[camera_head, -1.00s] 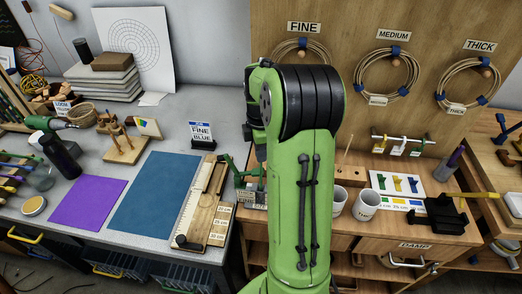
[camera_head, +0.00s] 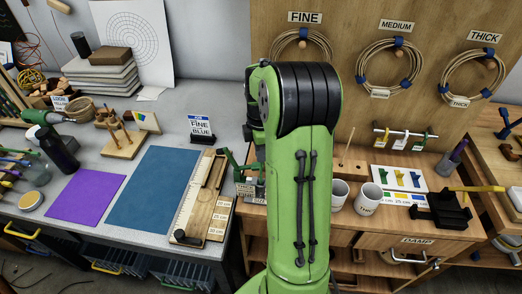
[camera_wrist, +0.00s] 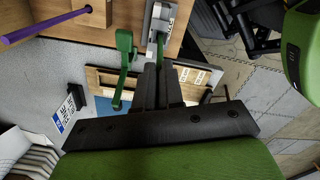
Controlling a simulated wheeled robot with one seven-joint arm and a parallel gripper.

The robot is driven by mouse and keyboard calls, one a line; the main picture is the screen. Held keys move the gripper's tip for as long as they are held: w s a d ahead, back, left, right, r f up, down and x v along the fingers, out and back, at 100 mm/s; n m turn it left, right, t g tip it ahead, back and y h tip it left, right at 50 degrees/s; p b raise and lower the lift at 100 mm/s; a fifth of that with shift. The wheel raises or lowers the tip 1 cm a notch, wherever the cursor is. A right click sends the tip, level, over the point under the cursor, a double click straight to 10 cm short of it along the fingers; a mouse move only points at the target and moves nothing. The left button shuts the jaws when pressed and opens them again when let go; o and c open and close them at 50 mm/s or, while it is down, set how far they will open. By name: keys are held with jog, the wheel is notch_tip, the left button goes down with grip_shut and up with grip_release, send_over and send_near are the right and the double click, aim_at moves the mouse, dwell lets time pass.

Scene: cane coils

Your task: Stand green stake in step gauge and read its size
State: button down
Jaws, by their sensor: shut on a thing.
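In the wrist view the two dark fingers of my gripper (camera_wrist: 159,68) are shut on the green stake (camera_wrist: 160,47), a short length of which shows beyond the fingertips. The stake's far end meets or overlaps the pale grey block of the step gauge (camera_wrist: 161,17); I cannot tell whether it stands in a slot. A separate green bracket-like piece (camera_wrist: 123,62) is left of the fingers, apart from them.
A purple rod (camera_wrist: 48,27) sticks out of a wooden block (camera_wrist: 95,12) left of the gauge. In the head view, a wooden measuring board (camera_head: 201,205) lies left of the arm. White cups (camera_head: 367,199) and a card with coloured pieces (camera_head: 399,178) are at right.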

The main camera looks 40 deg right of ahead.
jog(key=shift+f, duration=0.2)
jog(key=c, duration=1.2)
grip_release()
jog(key=shift+r, duration=0.1)
notch_tip(320, 180, up, 16)
jog(key=p, duration=0.3)
jog(key=shift+f, duration=0.2)
